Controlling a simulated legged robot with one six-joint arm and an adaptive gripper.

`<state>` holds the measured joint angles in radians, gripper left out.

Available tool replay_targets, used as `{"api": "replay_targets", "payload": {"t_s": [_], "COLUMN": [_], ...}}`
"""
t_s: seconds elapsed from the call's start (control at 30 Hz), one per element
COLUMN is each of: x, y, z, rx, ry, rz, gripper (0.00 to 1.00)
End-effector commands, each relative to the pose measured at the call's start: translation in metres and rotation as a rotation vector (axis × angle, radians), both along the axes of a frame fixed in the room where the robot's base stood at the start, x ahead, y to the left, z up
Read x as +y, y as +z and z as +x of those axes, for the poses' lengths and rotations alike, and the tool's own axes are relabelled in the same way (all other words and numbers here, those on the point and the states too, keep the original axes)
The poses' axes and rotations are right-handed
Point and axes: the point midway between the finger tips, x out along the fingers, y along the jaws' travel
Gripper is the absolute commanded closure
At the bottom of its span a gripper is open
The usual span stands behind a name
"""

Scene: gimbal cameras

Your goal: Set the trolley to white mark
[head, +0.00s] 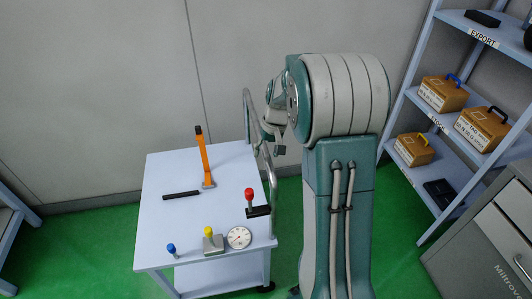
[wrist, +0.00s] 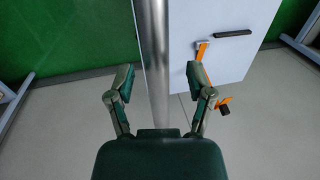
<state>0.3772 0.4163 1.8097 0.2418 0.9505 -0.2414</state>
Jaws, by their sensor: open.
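The trolley (head: 160,220) is a pale blue-white cart at the left of the head view. Its top also shows in the wrist view (wrist: 230,65). Its bent metal handle (head: 247,105) rises at the right side, beside my arm. My gripper (head: 277,146) is at this handle, partly hidden by my arm. In the wrist view my gripper (wrist: 160,78) is open, with the metal handle bar (wrist: 157,45) running between its two fingers. The fingers stand apart from the bar on both sides. No white mark is visible in either view.
On the trolley lie an orange tool (head: 205,160), a black bar (head: 181,195), a round dial (head: 239,237), and red (head: 249,193), yellow (head: 208,232) and blue (head: 171,248) knobbed items. Shelves (head: 470,155) and a grey cabinet (head: 490,240) stand right. Green floor (head: 85,250) is clear left.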

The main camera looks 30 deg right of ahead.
Motion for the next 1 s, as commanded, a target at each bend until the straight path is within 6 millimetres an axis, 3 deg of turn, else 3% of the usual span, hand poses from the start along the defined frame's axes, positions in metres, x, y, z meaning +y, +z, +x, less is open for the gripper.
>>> {"api": "replay_targets", "payload": {"t_s": [0.37,0.5,0.53,0.83,1.0], "x": [0.001,0.001,0.002,0.006,0.026], "y": [-0.008,-0.007,-0.007,-0.008,-0.008], "z": [0.001,0.001,0.001,0.001,0.007], "rx": [-0.001,-0.002,-0.002,0.0,0.001], "ry": [0.0,0.001,0.0,0.002,0.005], "rz": [0.0,-0.002,-0.002,0.0,0.001], "gripper": [0.32,0.95,1.0,1.0,1.0]}}
